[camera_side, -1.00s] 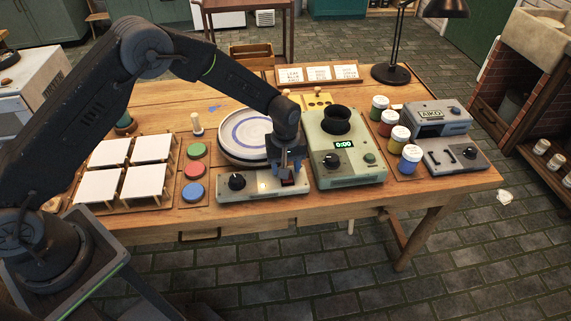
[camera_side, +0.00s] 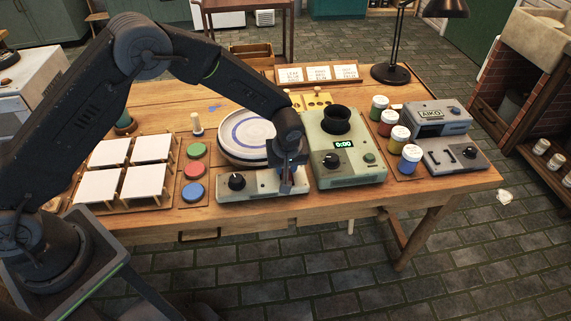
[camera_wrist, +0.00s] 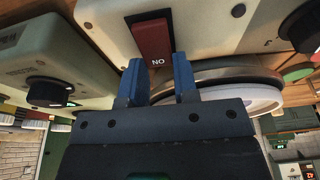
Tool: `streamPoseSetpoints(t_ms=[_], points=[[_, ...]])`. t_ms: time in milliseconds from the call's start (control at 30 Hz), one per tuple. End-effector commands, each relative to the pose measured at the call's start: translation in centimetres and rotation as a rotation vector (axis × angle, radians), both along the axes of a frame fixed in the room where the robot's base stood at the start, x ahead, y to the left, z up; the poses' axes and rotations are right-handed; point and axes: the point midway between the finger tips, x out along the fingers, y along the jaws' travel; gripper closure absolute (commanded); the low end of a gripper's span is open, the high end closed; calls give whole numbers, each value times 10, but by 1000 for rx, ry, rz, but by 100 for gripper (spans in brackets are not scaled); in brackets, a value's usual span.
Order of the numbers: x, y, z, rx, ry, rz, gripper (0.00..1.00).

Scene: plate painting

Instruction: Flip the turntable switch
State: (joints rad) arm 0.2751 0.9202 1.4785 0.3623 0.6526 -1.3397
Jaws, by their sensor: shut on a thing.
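The turntable base (camera_side: 262,188) is a pale box with a black knob (camera_side: 236,181), in front of a white plate (camera_side: 246,133) with a blue ring. Its red rocker switch (camera_wrist: 153,42) shows in the wrist view, with lettering near the end by my fingers. My gripper (camera_side: 287,185) points down at the right part of the base and hides the switch in the side view. In the wrist view, my two blue fingertips (camera_wrist: 158,68) are at the lettered end of the switch, shut on it.
A grey-green machine (camera_side: 346,165) with a 0:00 display stands close to the right of my gripper. Paint jars (camera_side: 397,138) and a grey device (camera_side: 450,140) are farther right. Coloured buttons (camera_side: 194,171) and white tiles (camera_side: 118,170) lie to the left.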

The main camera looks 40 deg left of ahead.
Motion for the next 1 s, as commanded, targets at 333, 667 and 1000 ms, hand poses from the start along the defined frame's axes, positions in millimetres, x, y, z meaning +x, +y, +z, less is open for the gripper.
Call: streamPoseSetpoints(t_ms=[333, 667, 1000], points=[[-1, 0, 1, 32, -34, 1, 96], [-1, -1, 1, 32, -33, 0, 53], [-1, -1, 2, 31, -34, -1, 47]])
